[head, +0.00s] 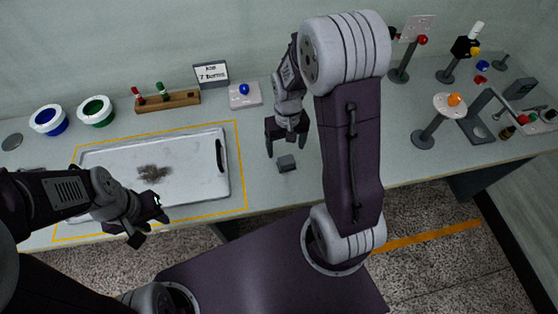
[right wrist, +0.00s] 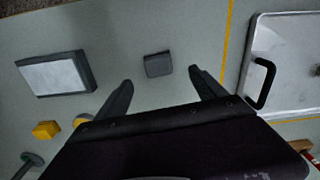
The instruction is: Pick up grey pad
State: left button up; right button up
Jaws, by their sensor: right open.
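The grey pad (head: 286,163) is a small dark grey block lying on the pale table, near its front edge and right of the tray. In the right wrist view the pad (right wrist: 158,64) lies beyond the fingertips, roughly between their lines. My right gripper (head: 287,146) is open and empty, its fingers pointing down just behind the pad in the head view, apart from it. It also shows in the right wrist view (right wrist: 160,78). My left gripper (head: 151,229) hangs by the tray's front edge with its fingers apart and nothing between them.
A metal tray (head: 195,170) with a brown stain and black handle lies left of the pad inside a yellow outline. A pale-faced grey box (right wrist: 55,75) and yellow pieces (right wrist: 46,130) are in the right wrist view. Stands, including one with an orange knob (head: 454,100), are at right.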

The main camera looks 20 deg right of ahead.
jog(key=shift+f, duration=0.3)
